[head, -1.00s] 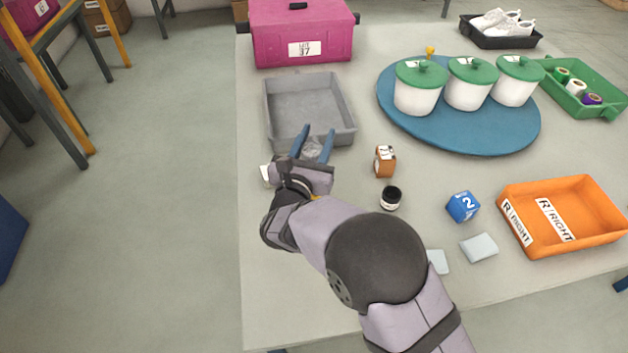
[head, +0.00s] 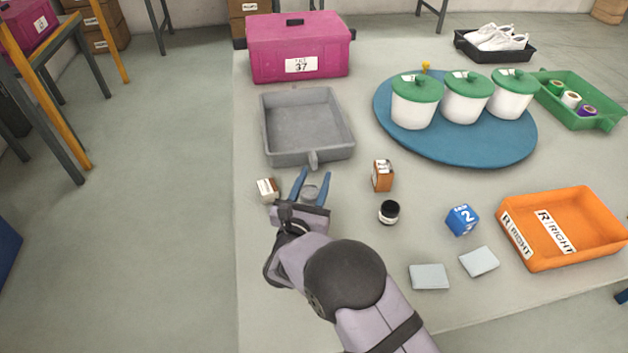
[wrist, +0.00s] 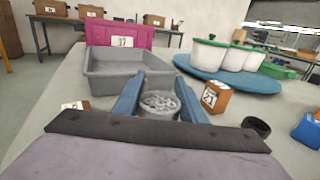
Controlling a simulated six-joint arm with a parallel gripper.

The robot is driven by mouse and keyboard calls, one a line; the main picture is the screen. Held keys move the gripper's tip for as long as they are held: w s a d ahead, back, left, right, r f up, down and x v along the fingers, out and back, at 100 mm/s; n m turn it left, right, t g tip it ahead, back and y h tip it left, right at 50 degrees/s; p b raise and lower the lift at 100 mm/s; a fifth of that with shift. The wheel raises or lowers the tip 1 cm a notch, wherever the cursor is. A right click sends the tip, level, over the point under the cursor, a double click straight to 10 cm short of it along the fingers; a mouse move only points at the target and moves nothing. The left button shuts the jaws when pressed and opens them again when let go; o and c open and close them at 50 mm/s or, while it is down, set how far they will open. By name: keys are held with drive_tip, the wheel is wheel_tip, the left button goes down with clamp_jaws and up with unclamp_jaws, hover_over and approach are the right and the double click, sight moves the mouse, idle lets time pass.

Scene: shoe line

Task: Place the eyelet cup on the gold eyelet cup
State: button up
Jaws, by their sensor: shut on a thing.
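My gripper (head: 313,181) is shut on a small round grey eyelet cup, which shows between the blue fingers in the head view (head: 309,193). In the wrist view the cup (wrist: 159,103) looks upright, with small pale ring-like pieces in it. The gripper is just in front of the grey tray (head: 278,158); its height above the table is hard to tell. I cannot make out a gold eyelet cup. A small yellow-gold knob (head: 425,66) shows behind the left white pot, its lower part hidden, and I cannot tell what it belongs to.
Three green-lidded white pots (head: 414,112) stand on a blue round board (head: 455,147). An orange-brown box (head: 382,176), black jar (head: 389,212) and blue cube (head: 462,219) stand right of my gripper. A small white-and-brown box (head: 267,190) is close on its left. An orange tray (head: 590,215) is far right.

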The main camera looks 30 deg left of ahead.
drive_tip(key=shift+f, duration=0.1)
drive_tip(key=o, duration=0.7)
drive_tip(key=shift+f, duration=0.1)
drive_tip(key=o, duration=0.4)
drive_tip(key=shift+o, duration=0.2)
approach(308, 199)
drive_tip(key=x, duration=0.4)
drive_tip(key=shift+w+a+f, duration=0.1)
